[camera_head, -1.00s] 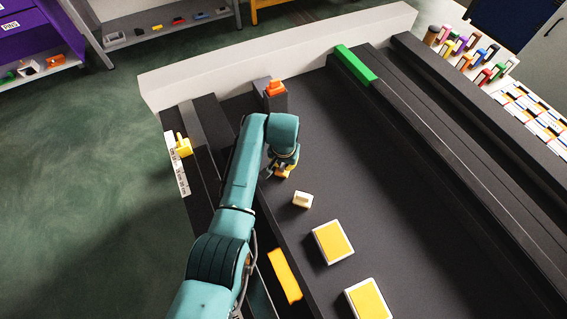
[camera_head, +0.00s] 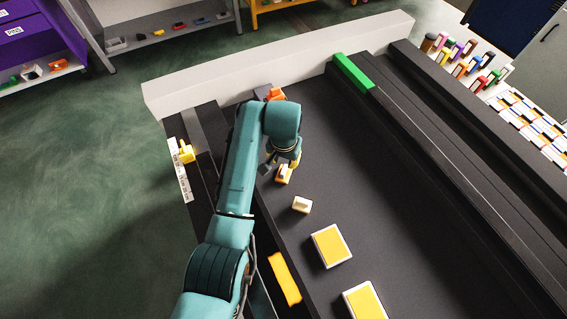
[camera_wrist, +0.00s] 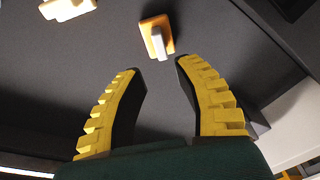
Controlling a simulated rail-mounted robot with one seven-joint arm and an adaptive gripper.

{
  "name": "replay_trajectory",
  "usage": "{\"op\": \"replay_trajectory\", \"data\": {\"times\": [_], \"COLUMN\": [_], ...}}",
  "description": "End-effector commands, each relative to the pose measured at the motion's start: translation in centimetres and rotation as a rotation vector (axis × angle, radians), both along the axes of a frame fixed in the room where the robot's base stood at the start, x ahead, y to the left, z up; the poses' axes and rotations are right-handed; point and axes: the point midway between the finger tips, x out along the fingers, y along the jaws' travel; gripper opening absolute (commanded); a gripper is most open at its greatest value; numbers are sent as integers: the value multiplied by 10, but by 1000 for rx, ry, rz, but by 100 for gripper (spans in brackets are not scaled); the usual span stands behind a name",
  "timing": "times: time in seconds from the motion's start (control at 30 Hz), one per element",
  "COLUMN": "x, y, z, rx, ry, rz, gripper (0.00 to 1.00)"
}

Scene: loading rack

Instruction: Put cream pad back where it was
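The cream pad (camera_head: 302,204), a small pale block with a raised grip, sits on the dark bed in front of my gripper (camera_head: 281,160). A similar cream piece (camera_wrist: 68,8) shows at the top left edge of the wrist view, probably the same pad. An orange pad (camera_head: 284,174) with a pale grip lies just below my gripper; in the wrist view this orange pad (camera_wrist: 157,24) is beyond the fingertips. My gripper (camera_wrist: 158,66) is open, its yellow-ridged fingers apart with nothing between them.
Two white blocks with yellow tops (camera_head: 331,246) lie nearer on the bed. A bright orange piece (camera_head: 276,93) sits on a dark block at the back left. A green bar (camera_head: 354,72) lies on the right rail. The bed's middle is clear.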

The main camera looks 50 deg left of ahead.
Motion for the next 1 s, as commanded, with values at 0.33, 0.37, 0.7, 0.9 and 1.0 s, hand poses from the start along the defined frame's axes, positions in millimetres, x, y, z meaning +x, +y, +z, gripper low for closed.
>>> {"op": "replay_trajectory", "data": {"times": [0.33, 0.37, 0.7, 0.9, 1.0], "x": [-4, -4, 47, 106, 94], "y": [-5, -5, -38, -151, -221], "z": [32, 32, 71, 198, 274], "rx": [-1, -1, 125, 326, 377], "ry": [2, 2, -209, -746, -1042], "rz": [0, 0, -79, -241, -312], "gripper": [33, 33, 33, 33, 33]}}
